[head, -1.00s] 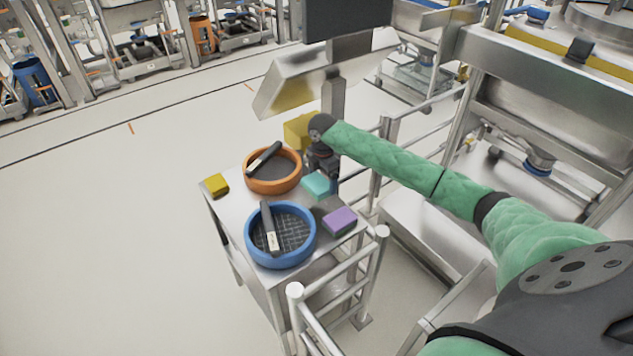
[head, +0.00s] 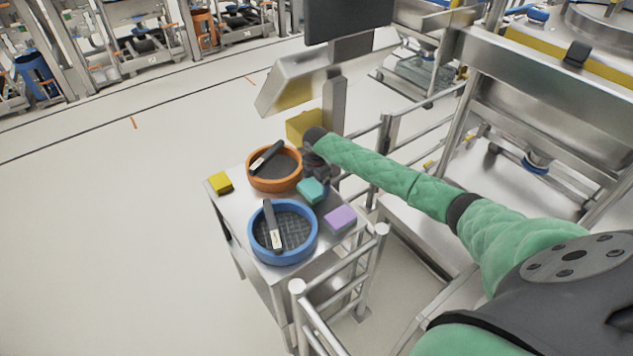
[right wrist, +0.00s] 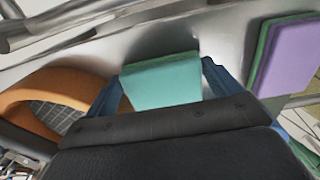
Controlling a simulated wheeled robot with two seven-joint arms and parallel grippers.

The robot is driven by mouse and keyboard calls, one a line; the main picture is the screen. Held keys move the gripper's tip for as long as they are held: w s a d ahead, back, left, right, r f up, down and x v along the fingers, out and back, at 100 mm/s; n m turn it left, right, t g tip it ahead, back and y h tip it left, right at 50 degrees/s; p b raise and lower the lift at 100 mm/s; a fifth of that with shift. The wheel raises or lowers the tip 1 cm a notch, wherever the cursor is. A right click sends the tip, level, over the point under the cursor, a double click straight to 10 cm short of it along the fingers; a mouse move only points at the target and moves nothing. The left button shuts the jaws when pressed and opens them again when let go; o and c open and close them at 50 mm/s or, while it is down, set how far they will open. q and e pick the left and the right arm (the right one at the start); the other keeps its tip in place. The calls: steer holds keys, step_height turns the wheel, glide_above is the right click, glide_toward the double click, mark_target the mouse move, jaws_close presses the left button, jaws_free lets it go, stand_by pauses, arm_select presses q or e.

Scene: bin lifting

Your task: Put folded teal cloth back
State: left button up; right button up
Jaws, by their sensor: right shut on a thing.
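The folded teal cloth (head: 312,190) is at the steel table, between the orange-rimmed sieve and the purple cloth. My right gripper (head: 318,178) reaches it from behind and above. In the right wrist view the teal cloth (right wrist: 162,80) sits between the two blue fingers, and the right gripper (right wrist: 158,88) is shut on it. I cannot tell whether the cloth touches the tabletop. My left gripper is not in view.
An orange sieve (head: 250,180) and a blue sieve (head: 256,250), each with a dark-handled tool, stand on the table (head: 236,205). A purple cloth (head: 341,218), a small yellow cloth (head: 221,183) and a yellow box (head: 300,126) are near. Metal rails (head: 340,275) border the table's front right.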

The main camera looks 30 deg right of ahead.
mark_target(317, 184)
steer(key=o, duration=0.9)
steer(key=shift+c, duration=0.2)
steer(key=shift+r, duration=0.35)
step_height(317, 184, up, 4)
steer(key=shift+r+b, duration=0.1)
steer(key=shift+b, duration=0.95)
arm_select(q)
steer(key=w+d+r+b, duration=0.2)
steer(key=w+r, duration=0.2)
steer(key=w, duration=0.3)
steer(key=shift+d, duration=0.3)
arm_select(e)
step_height(317, 184, up, 7)
